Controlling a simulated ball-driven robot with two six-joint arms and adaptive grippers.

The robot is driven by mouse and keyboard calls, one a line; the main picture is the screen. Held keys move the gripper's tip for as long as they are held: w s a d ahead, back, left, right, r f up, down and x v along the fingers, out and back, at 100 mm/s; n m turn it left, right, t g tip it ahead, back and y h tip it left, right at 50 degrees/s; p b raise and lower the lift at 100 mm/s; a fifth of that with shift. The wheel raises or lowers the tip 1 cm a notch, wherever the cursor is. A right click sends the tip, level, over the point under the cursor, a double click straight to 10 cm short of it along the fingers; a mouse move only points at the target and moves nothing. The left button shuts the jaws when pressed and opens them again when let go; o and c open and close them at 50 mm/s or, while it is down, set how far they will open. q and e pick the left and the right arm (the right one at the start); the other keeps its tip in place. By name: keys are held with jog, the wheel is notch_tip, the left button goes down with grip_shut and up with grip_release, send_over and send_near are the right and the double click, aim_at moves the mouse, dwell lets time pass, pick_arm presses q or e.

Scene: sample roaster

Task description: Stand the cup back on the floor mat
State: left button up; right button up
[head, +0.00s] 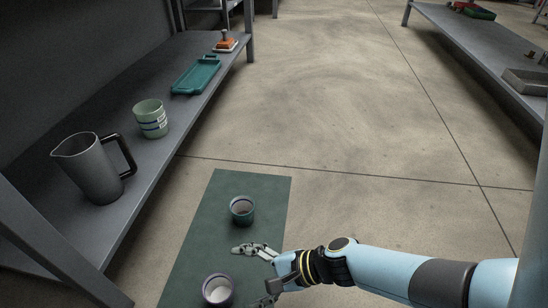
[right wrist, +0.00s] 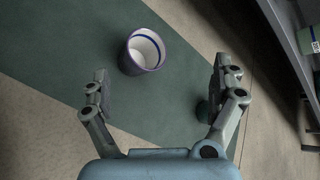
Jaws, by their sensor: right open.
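A purple-rimmed cup (head: 218,289) with a pale inside stands upright on the dark green floor mat (head: 262,190), near the bottom of the head view. In the right wrist view the cup (right wrist: 146,50) shows a white inside with a blue band, just beyond the fingertips. A dark green cup (head: 242,209) stands upright farther up the mat. In the right wrist view it is mostly hidden behind one finger. My right gripper (head: 245,277) is open and empty, just right of the purple-rimmed cup, fingers pointing left. My left gripper is not in view.
A grey shelf at left holds a metal pitcher (head: 90,170) with a black handle, a striped pale-green canister (head: 151,119), a teal tray (head: 196,75) and a small orange-and-white item (head: 226,43). Another shelf (head: 470,40) stands at right. The concrete floor between is clear.

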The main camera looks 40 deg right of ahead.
jog(key=w+d+r+n+t+h, duration=0.2)
jog(key=d+r+n+h, duration=0.15)
jog(key=r, duration=0.45)
jog(key=w+d+r+n+t+h, duration=0.25)
jog(key=r+n, duration=0.25)
jog(key=r, duration=0.4)
jog(key=s+r+n+t, duration=0.2)
jog(key=s+r+n, duration=0.1)
jog(key=r+n, duration=0.4)
jog(key=s+r+n+t, duration=0.3)
jog(key=r+n, duration=0.3)
jog(key=r, duration=0.3)
jog(key=shift+s+a+r+n+y, duration=0.2)
jog(key=shift+s+r+n+y, duration=0.15)
jog(key=shift+s+y, duration=0.05)
